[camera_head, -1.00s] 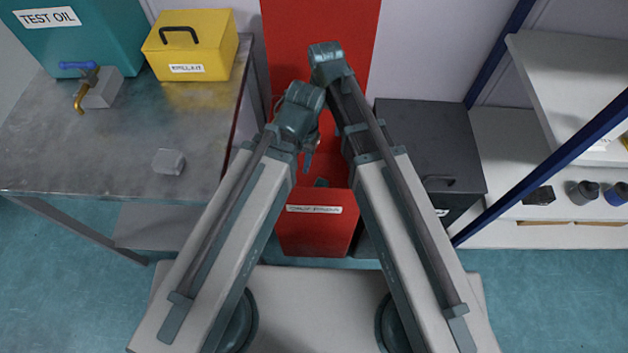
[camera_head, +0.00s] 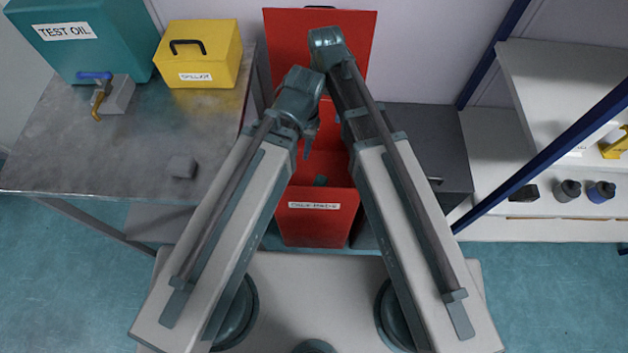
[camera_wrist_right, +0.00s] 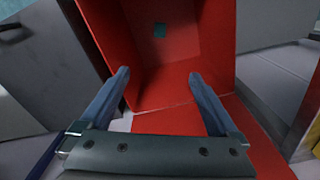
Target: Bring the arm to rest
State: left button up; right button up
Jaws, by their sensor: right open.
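My right gripper (camera_wrist_right: 158,76) is open and empty in the right wrist view, its two blue-grey fingers wide apart. Between and beyond them is the red bin (camera_wrist_right: 208,40) with its lid open; a small teal thing (camera_wrist_right: 160,30) lies inside. In the head view the red bin (camera_head: 312,228) stands on the floor beyond my base. My two arms reach forward and converge above it, with their ends close together. A small teal part hangs below the end of my left arm, but I cannot make out the left jaws. The arm links hide much there.
A dark cabinet (camera_head: 425,135) stands right of the bin. White shelves (camera_head: 560,75) with a blue post are further right.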

jog(key=s+d+n, duration=0.2)
jog(key=s+d, duration=0.2)
jog(key=d, duration=0.5)
jog(key=s+d+n, duration=0.2)
jog(key=s+d, duration=0.1)
jog(key=d, duration=0.5)
jog(key=s+a+n+h, duration=0.1)
jog(key=s+a+n, duration=0.3)
jog(key=a, duration=0.7)
jog(key=shift+s, duration=0.95)
jog(key=shift+r, duration=0.1)
jog(key=shift+c, duration=0.2)
